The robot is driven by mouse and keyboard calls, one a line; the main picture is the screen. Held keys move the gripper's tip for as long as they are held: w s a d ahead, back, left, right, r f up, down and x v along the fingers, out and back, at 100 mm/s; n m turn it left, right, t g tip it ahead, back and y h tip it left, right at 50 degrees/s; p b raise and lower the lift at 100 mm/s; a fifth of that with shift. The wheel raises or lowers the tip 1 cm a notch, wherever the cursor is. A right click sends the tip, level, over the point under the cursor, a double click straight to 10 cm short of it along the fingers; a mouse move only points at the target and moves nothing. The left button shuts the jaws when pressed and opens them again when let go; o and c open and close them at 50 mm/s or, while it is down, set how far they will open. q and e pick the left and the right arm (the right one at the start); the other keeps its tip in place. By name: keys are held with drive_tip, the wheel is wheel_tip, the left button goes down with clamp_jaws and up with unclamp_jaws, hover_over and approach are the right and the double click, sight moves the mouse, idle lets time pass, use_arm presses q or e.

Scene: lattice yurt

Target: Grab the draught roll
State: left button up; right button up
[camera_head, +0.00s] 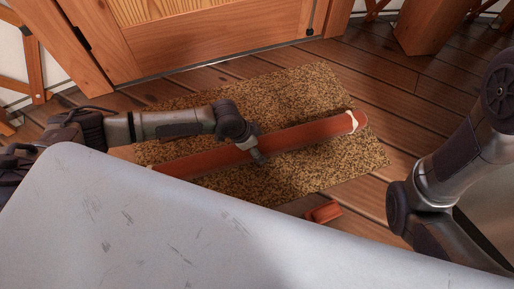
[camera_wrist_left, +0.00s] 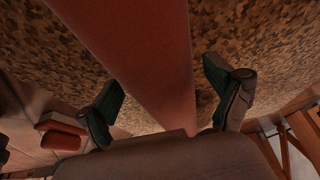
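The draught roll (camera_head: 310,134) is a long reddish-brown cylinder with a pale tie at its right end. It lies aslant across a speckled brown mat (camera_head: 290,92) on the floor. My left gripper (camera_head: 250,147) is over the middle of the roll. In the left wrist view, the roll (camera_wrist_left: 150,60) runs between the two spread fingers of my left gripper (camera_wrist_left: 167,100). A gap shows between the roll and the right-hand finger; contact on the other side is unclear. My right arm shows at the right of the head view, but its gripper does not.
A wooden door (camera_head: 210,35) with a frame stands behind the mat. A small orange-red block (camera_head: 323,212) lies on the plank floor near the mat's front edge. A thick wooden post (camera_head: 432,25) stands at the back right. Bare floor lies right of the mat.

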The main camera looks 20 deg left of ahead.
use_arm(q)
clamp_jaws()
drive_tip(key=shift+w+r, duration=0.1)
drive_tip(key=shift+r, duration=0.05)
